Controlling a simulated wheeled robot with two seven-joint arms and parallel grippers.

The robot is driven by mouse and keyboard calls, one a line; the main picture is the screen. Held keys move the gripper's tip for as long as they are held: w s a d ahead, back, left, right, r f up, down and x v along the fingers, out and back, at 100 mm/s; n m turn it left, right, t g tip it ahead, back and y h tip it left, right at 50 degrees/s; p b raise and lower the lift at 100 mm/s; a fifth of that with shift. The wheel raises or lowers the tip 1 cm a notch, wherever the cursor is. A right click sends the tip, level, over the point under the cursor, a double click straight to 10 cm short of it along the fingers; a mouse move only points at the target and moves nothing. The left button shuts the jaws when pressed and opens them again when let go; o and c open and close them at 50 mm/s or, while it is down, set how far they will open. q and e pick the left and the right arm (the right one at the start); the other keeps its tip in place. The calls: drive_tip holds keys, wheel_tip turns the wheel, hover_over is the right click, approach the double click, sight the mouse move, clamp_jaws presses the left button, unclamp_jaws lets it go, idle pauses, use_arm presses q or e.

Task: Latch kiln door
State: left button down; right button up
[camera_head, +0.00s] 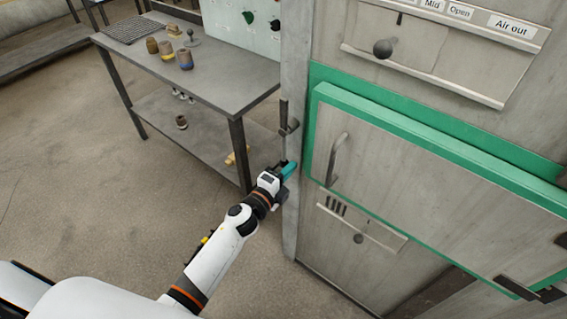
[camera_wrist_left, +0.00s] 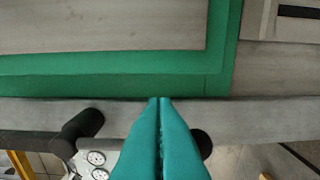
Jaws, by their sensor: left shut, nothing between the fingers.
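The kiln door (camera_head: 430,190) is a grey panel with a green border, at the right in the head view. It lies against or near its green frame; I cannot tell whether it is fully closed. A curved grey handle (camera_head: 336,160) is on its left part. A dark latch lever (camera_head: 289,121) is on the grey post left of the door; a dark knobbed lever also shows in the left wrist view (camera_wrist_left: 82,127). My left gripper (camera_head: 288,169) has teal fingers, shut and empty, below the latch beside the post. In the left wrist view its fingers (camera_wrist_left: 160,135) hide part of another dark piece.
A grey metal table (camera_head: 215,85) with jars stands left of the kiln. The floor (camera_head: 90,195) at the left is clear.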

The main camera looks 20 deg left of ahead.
use_arm(q)
drive_tip(key=shift+w+a+r, duration=0.1)
drive_tip(key=shift+w+a, duration=0.15)
drive_tip(key=shift+a, duration=0.25)
drive_tip(key=shift+w+a, duration=0.2)
drive_tip(key=shift+a, duration=0.25)
drive_tip(key=shift+a, duration=0.1)
